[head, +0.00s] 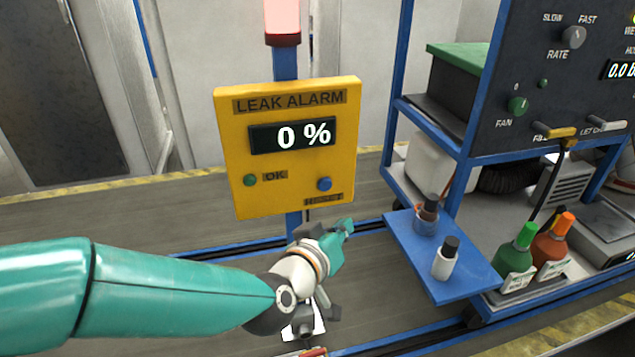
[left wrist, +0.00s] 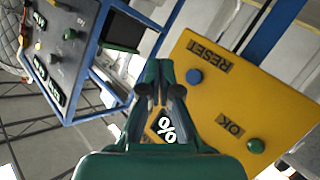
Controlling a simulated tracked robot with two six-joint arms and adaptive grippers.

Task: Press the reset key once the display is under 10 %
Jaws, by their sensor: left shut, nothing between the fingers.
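The yellow leak alarm box (head: 230,150) stands on a blue post in the head view. Its black display (head: 262,139) reads 0 %. The blue reset key (head: 324,184) is at the box's lower right, and it also shows in the left wrist view (left wrist: 194,76) beside the RESET label. A green OK light (head: 250,180) is at the lower left. My left gripper (head: 346,226) is shut and empty, just below the box's lower right corner in the head view. In the left wrist view its fingers (left wrist: 160,90) partly cover the display, apart from the key. My right gripper is out of view.
A red beacon (head: 282,20) tops the post. To the right, a blue-framed cart (head: 456,190) carries a dark control panel (head: 545,85), bottles and a blue side shelf (head: 455,279) with two small containers. Floor shows left of the box.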

